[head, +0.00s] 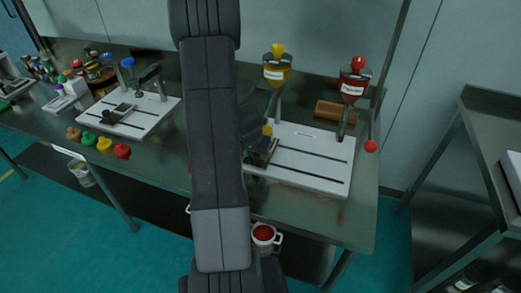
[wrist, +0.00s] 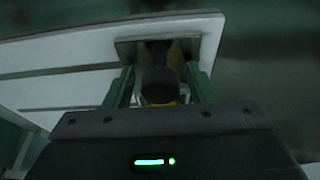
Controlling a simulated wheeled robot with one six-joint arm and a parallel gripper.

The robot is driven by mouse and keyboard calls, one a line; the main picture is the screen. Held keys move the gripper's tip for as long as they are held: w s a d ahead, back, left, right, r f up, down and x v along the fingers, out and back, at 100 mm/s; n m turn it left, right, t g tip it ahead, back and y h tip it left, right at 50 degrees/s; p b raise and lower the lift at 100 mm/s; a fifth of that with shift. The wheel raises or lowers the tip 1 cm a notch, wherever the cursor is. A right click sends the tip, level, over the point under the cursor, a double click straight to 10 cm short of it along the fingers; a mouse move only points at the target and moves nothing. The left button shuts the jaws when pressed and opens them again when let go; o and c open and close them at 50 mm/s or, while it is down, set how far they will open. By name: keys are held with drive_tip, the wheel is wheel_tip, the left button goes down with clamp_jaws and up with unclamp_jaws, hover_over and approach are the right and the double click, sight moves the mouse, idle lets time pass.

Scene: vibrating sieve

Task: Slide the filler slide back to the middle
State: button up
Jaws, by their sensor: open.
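The filler slide (head: 260,158) is a dark carriage at the left end of the white filler base (head: 322,181), which has two black rails. A small yellow part (head: 267,130) shows above it. In the wrist view, a dark round knob (wrist: 159,84) with some yellow behind it stands between the two green fingers of my gripper (wrist: 160,88). The fingers are open, one on each side of the knob; I cannot tell whether they touch it. My arm hides part of the slide and the base's left end in the head view.
A yellow-filled hopper (head: 277,70) and a red-filled hopper (head: 353,84) stand behind the base. A brown box (head: 335,112) lies between them. A second white base (head: 151,115) and several coloured caps (head: 104,145) are to the left. The base's middle and right are clear.

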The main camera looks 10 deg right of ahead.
drive_tip(key=shift+d, duration=0.1)
drive_tip(key=shift+s+d+p, duration=0.25)
drive_tip(key=shift+s+d, duration=0.5)
drive_tip(key=shift+d, duration=0.35)
drive_tip(key=shift+s+d+p, duration=0.3)
drive_tip(key=shift+s+d, duration=0.5)
drive_tip(key=shift+d, duration=0.3)
drive_tip(key=shift+s+d+p, duration=0.25)
drive_tip(key=shift+s+d, duration=0.5)
drive_tip(key=shift+d, duration=0.35)
drive_tip(key=shift+s+d+p, duration=0.7)
drive_tip(key=shift+d, duration=0.35)
drive_tip(key=shift+s+d+p, duration=0.65)
drive_tip(key=shift+s+d, duration=0.05)
drive_tip(key=shift+d, duration=0.35)
drive_tip(key=o, duration=1.1)
drive_tip(key=p+v, duration=0.5)
drive_tip(key=v, duration=0.4)
